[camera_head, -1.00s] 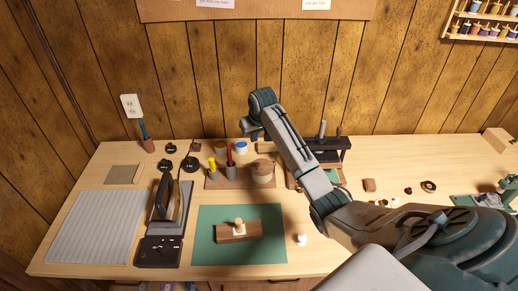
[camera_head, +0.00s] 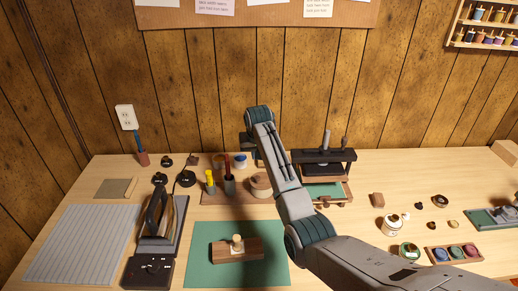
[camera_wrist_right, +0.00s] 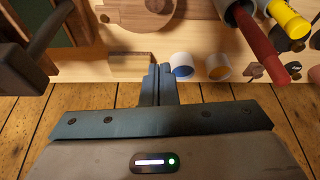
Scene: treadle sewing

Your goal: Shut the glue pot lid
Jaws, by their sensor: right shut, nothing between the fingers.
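I cannot tell for sure which vessel is the glue pot. A round brown wooden pot-like piece (camera_head: 261,184) stands on the wooden rack, left of my right forearm; its top also shows at the upper edge of the right wrist view (camera_wrist_right: 152,8). My left gripper is out of view.
A second white ring, orange inside (camera_wrist_right: 218,67), lies beside the blue one. Red and yellow handled tools (camera_head: 228,168) stand in the rack (camera_head: 212,198). A dark press (camera_head: 323,160) stands right of my forearm. An iron (camera_head: 155,215) and green mat (camera_head: 205,275) are in front.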

